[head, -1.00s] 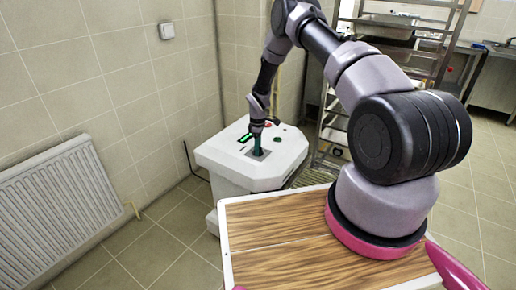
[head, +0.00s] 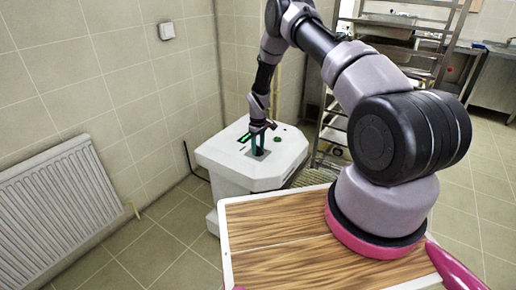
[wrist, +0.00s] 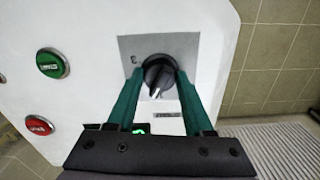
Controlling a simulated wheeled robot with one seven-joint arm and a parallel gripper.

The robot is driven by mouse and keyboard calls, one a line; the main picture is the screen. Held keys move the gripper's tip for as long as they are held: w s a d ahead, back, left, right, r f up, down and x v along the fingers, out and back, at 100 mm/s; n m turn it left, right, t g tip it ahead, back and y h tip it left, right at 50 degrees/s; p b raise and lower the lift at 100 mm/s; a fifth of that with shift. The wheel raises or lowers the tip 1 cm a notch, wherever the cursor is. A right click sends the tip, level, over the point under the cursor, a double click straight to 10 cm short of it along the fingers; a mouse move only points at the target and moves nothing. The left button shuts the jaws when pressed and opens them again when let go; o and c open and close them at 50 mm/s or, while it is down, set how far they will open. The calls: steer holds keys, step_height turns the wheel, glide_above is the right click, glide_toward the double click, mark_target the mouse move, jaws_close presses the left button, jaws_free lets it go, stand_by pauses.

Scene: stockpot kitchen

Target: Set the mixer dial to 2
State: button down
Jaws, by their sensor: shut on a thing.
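The mixer dial (wrist: 158,76) is a round black knob with a white pointer line, on a grey plate on the white mixer housing. In the wrist view the pointer is toward the bottom, slightly left. A mark like a 3 shows at the plate's upper left; other marks are hidden or too small to read. My gripper (wrist: 161,74) has its green fingers on both sides of the dial, shut on it. In the head view my gripper (head: 258,151) reaches down to the panel, and the dial is hidden there. A small green display (wrist: 141,129) is partly covered by my gripper.
A green button (wrist: 51,63) and a red button (wrist: 39,125) are left of the dial in the wrist view. A radiator (head: 60,215) is on the left wall.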

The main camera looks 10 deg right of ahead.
mark_target(258, 146)
steer(key=m, duration=0.5)
steer(key=shift+m, duration=0.3)
stand_by(0.4)
steer(key=shift+c, duration=1.4)
jaws_free()
steer(key=shift+r, duration=0.15)
step_height(258, 146, up, 11)
steer(key=shift+f, duration=0.2)
steer(key=shift+r, duration=0.1)
